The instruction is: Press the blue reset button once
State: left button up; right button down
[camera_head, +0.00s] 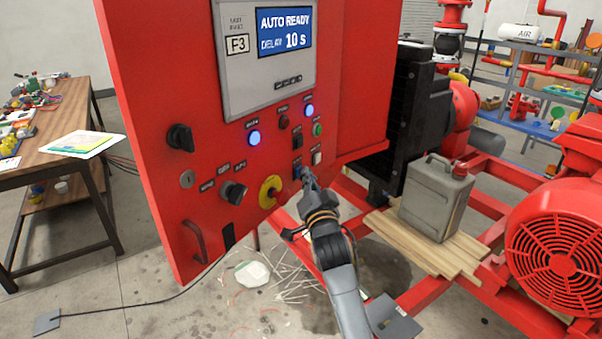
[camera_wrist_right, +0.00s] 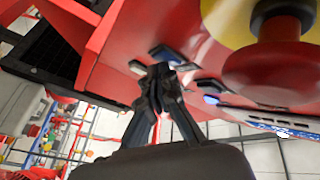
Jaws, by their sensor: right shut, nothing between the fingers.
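A red control cabinet (camera_head: 150,110) carries a small blue button (camera_head: 297,171) low on its panel, right of the yellow-ringed emergency stop (camera_head: 270,191). My right gripper (camera_head: 308,181) is shut and empty, with its tips right at the blue button and partly covering it. In the right wrist view the shut fingertips (camera_wrist_right: 160,72) point at the panel, close below a square button with a bluish edge (camera_wrist_right: 166,54). I cannot tell whether they touch it or whether it is pressed. My left gripper is not in view.
The panel also has two lit blue lamps (camera_head: 254,138), a green button (camera_head: 318,130), a pale button (camera_head: 316,157) and a display (camera_head: 285,30) reading AUTO READY. A grey can (camera_head: 435,205) stands on planks to the right. A wooden table (camera_head: 60,120) is at left.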

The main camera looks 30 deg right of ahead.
dwell(0.4)
jog(key=shift+s+d+p, duration=0.3)
jog(key=shift+s+p, duration=0.1)
jog(key=shift+s, duration=0.35)
jog(key=s+d+p, duration=0.1)
jog(key=s, duration=0.1)
jog(key=s+d+p, duration=0.1)
jog(key=s, duration=0.1)
jog(key=shift+s+d, duration=0.2)
dwell(0.7)
